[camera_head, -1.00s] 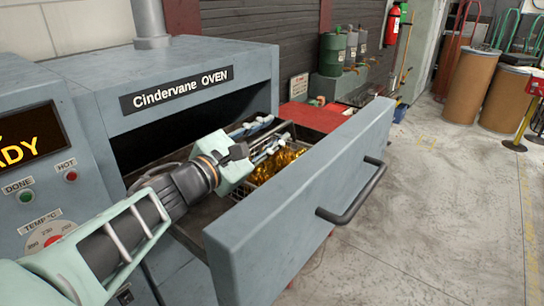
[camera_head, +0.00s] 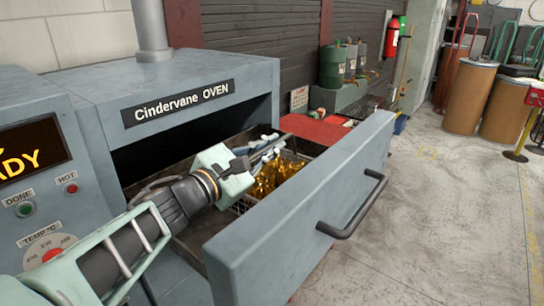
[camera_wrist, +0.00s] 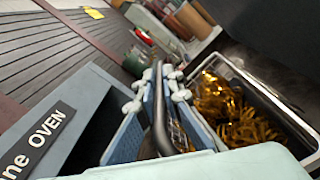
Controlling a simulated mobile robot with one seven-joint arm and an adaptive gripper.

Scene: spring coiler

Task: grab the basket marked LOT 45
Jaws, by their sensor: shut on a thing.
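A wire basket full of gold-coloured springs (camera_head: 275,180) sits inside the pulled-out oven drawer (camera_head: 300,215). In the wrist view its pale rim (camera_wrist: 268,95) and the gold pieces show at the right. No LOT 45 marking can be read.
The oven (camera_head: 180,100) with its dark opening stands behind the drawer. The tall drawer front with a bar handle (camera_head: 355,215) closes the right side. A red surface (camera_head: 318,130) lies beyond the drawer.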

